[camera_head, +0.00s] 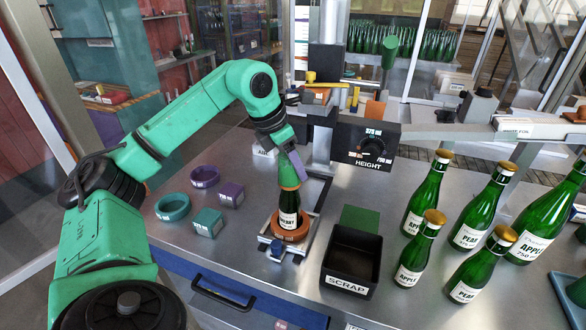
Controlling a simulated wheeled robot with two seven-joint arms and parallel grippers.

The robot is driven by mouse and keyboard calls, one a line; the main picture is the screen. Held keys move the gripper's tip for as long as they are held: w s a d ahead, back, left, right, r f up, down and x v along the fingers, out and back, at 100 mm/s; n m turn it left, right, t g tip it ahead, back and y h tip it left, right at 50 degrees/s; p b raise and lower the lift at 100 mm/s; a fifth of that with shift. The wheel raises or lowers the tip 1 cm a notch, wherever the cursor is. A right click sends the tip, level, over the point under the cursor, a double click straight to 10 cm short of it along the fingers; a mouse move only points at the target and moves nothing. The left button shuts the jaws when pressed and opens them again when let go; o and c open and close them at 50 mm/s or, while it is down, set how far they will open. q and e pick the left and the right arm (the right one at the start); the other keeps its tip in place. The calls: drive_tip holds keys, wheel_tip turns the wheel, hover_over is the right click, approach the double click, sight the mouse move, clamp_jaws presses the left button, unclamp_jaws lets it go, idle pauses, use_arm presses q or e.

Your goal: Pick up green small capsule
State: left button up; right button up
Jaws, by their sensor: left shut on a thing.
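My left gripper (290,165) points down above the bottle in the fixture and is shut on a small green piece, which looks like the green small capsule (289,176). The capsule is at the top of the bottle, directly above an orange-gold band. I cannot tell whether it is touching the bottle top or just over it. The dark green bottle (290,203) stands upright with a white label, its base inside an orange ring (290,231) on the metal fixture. The fingers partly hide the capsule. My right gripper is out of view.
A black SCRAP bin (351,262) stands right of the fixture, with a green block (360,218) behind it. Several labelled bottles (427,195) fill the right side. Rings (173,207) and blocks (207,222) lie left. A HEIGHT dial (372,147) hangs behind.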

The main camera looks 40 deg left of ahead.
use_arm(q)
wheel_tip(320, 180, up, 11)
drive_tip(key=shift+r+p, duration=0.1)
drive_tip(key=shift+p, duration=0.85)
wheel_tip(320, 180, up, 8)
drive_tip(key=p, duration=0.4)
drive_tip(key=shift+f, duration=0.2)
